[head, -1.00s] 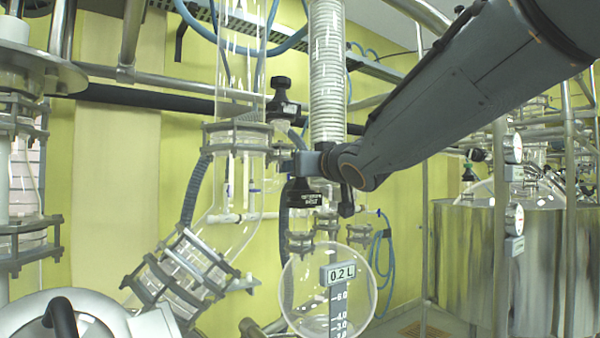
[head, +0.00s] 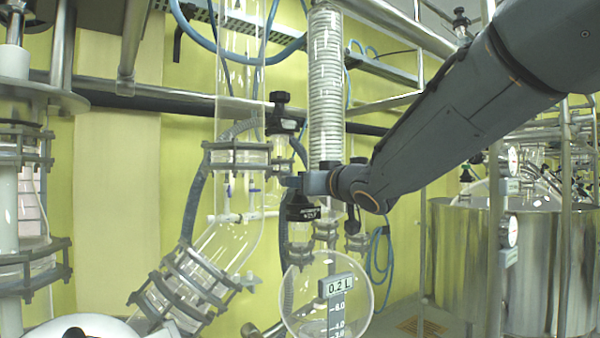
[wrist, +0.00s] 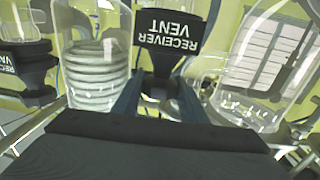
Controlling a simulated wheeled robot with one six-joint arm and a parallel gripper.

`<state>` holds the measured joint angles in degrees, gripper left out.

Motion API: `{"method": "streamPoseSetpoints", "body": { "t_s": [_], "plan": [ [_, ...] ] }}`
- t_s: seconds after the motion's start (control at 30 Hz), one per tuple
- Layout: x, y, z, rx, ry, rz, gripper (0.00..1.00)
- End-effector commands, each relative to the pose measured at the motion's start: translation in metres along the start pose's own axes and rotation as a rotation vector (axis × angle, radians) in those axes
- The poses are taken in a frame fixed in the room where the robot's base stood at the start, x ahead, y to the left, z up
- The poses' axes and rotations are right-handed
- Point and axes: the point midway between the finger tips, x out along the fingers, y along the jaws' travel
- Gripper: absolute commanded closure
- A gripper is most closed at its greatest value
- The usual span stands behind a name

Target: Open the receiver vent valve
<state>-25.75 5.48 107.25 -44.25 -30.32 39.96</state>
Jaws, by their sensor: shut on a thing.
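The receiver vent valve (wrist: 168,35) is a black body with a white "RECEIVER VENT" label, upside down in the wrist view. In the head view a black labelled valve body (head: 303,210) sits just below my gripper (head: 296,183), above the round glass receiver. My gripper (wrist: 160,95) has its two dark fingers on either side of the part below the label and is shut on it. The exact contact and the handle's angle are partly hidden by the fingers and the wrist.
A second labelled black valve (wrist: 24,68) is at the left of the wrist view. The round glass receiver (head: 300,310) has a 0.2 L display. A coil-filled glass column (head: 326,90) stands close behind my gripper. Steel pipes and a vessel (head: 535,260) are at right.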

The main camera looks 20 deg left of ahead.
Motion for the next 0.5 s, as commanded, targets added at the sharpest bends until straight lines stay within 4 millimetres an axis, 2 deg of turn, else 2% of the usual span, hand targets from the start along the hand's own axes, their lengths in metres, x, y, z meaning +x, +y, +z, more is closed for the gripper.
{"method": "streamPoseSetpoints", "body": {
  "t_s": [0.03,0.5],
  "plan": [
    [-0.0011,-0.0015,-0.0065,0.001,0.005,-0.011,0.81],
    [-0.0012,-0.0019,-0.0059,0.0,0.004,-0.125,0.81]
  ]
}}
